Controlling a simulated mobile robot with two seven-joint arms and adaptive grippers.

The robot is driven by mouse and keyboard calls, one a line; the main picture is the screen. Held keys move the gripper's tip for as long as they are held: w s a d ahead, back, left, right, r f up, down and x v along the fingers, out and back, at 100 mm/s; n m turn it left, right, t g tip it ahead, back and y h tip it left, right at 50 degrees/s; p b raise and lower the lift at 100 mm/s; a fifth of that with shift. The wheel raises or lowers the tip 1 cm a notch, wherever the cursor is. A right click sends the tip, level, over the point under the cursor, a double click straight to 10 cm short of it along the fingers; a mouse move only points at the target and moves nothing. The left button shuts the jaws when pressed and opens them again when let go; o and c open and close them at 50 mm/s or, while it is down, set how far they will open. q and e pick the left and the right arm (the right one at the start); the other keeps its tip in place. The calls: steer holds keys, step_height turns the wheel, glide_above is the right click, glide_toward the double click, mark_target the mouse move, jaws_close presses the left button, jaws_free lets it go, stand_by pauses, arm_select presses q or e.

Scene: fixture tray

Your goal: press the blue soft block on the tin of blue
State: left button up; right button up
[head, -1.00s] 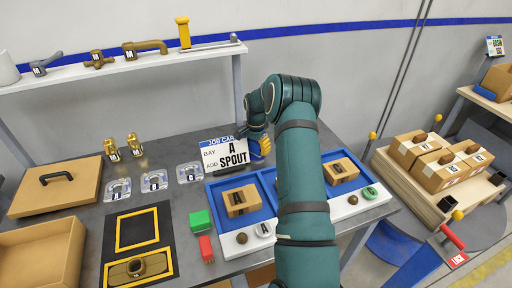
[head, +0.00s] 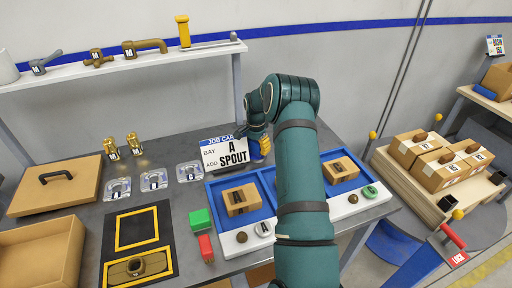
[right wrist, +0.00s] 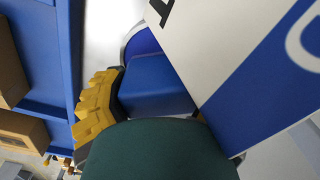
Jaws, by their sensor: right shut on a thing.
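The blue soft block (right wrist: 158,88) sits at the yellow-padded fingers of my right gripper (right wrist: 112,105) in the right wrist view, and the gripper is shut on it. Just beyond the block is a round rim with blue inside, apparently the tin of blue (right wrist: 141,43). The block overlaps it in the picture; I cannot tell whether they touch. In the head view my right gripper (head: 260,147) is at the back of the bench, beside the job card, and my arm and the card hide the tin. My left gripper is not in view.
The job card (head: 224,153) stands close to the left of my right gripper. Blue trays (head: 214,196) with boxes lie in front. A green block (head: 200,220) and a red piece (head: 206,248) lie left of them. A shelf (head: 120,67) with taps is behind.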

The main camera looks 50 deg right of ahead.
stand_by(0.5)
steer(key=shift+r+p, duration=1.95)
steer(key=shift+r, duration=1.55)
